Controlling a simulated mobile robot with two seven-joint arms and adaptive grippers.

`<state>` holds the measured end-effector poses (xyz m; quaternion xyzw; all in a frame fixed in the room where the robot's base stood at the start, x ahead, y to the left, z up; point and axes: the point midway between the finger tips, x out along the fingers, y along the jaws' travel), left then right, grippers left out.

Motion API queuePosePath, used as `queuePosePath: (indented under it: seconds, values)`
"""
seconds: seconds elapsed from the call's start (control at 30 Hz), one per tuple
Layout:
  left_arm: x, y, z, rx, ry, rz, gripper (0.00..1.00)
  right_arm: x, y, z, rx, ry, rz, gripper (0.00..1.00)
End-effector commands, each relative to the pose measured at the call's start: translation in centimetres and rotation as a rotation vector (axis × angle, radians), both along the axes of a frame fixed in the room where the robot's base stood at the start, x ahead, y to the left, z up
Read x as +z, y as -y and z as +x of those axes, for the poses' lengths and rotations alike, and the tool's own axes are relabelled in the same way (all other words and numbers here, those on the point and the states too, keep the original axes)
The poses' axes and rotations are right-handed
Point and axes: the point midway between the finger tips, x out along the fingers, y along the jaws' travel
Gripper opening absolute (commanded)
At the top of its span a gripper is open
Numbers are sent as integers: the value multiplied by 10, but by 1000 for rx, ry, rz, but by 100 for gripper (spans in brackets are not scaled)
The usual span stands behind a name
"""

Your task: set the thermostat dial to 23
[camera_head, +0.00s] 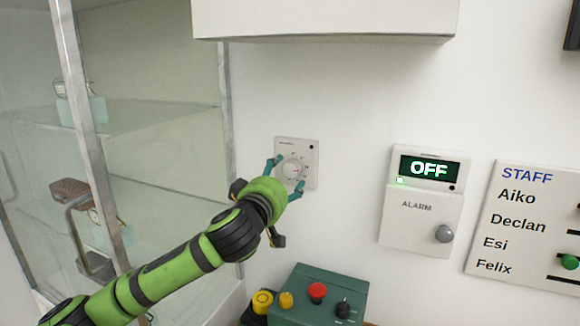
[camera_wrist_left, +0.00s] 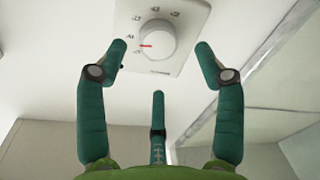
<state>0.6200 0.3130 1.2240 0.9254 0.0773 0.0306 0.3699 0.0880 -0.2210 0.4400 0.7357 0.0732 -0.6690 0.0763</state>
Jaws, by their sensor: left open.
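The thermostat is a white square plate (camera_head: 311,170) on the wall, with a round white dial (camera_head: 292,168) and small marks around it. In the left wrist view the dial (camera_wrist_left: 157,40) carries a red pointer line that points to the picture's left. The numbers are too small and blurred to read, so I cannot tell the setting. My left gripper (camera_head: 288,174) is open in front of the plate. Its teal fingers are spread to either side of the dial, and a gap shows between them and the dial. My right gripper is not in view.
A white box (camera_head: 325,18) overhangs above. To the right are an alarm panel (camera_head: 410,207) reading OFF and a staff board (camera_head: 520,225). Below stands a green button box (camera_head: 300,300). A glass cabinet (camera_head: 150,130) is at left. Bare wall lies between thermostat and alarm.

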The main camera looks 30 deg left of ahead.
Motion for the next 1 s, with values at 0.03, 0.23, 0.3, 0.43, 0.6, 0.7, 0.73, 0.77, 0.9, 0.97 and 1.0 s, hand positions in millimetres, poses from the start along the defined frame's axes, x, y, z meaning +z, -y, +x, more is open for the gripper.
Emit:
queuePosePath:
  seconds: [0.03,0.23,0.3,0.43,0.6,0.7,0.73,0.77,0.9,0.97,1.0]
  values:
    - [5,-2,8,3,-1,-2,69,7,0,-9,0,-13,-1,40]
    - [3,-6,34,1,0,-1,69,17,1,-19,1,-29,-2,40]
    - [2,-6,39,1,0,-1,69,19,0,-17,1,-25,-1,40]
    - [1,-7,44,0,0,0,69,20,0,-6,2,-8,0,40]
    - [0,-7,44,0,0,0,69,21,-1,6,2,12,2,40]
    - [0,-7,44,0,0,0,57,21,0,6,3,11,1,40]
    - [0,-7,44,0,0,0,45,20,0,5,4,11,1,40]
    - [0,-7,44,0,0,0,33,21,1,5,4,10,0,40]
    - [1,-8,44,2,1,0,12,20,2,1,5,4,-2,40]
    - [1,-8,44,3,2,0,12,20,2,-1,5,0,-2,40]
    - [1,-9,44,3,2,0,12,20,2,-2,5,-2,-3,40]
